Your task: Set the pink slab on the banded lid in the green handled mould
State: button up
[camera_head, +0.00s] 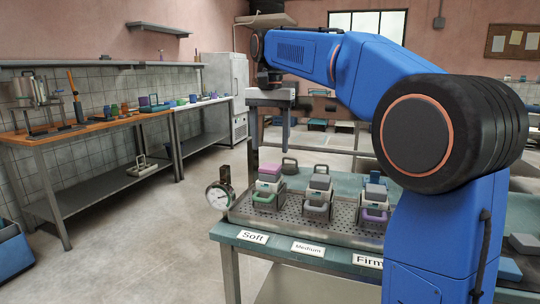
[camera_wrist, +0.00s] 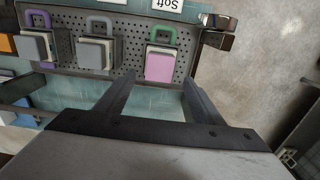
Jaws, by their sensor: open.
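The pink slab (camera_head: 270,171) sits on top of the stack at the left mould, above the white banded lid (camera_head: 268,186). The green handled mould (camera_head: 263,197) is at the bottom of that stack, its handle towards the Soft label. In the wrist view the pink slab (camera_wrist: 159,67) lies just beyond my fingertips, with the green handle (camera_wrist: 163,33) past it; the lid is mostly hidden under the slab. My gripper (camera_head: 270,143) is open and empty, pointing down above and behind this stack. In the wrist view its fingers (camera_wrist: 158,88) are spread apart.
A perforated metal tray (camera_head: 338,229) holds the moulds. A grey handled stack (camera_head: 317,190) and a purple handled stack (camera_head: 375,205) stand to the right with grey slabs on top. A round dial gauge (camera_head: 219,196) stands at the tray's left end. Labels line the table's front edge.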

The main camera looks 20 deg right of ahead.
notch_tip(320, 180, up, 6)
jog(key=shift+r, duration=0.2)
jog(key=shift+s, duration=0.1)
dwell(0.3)
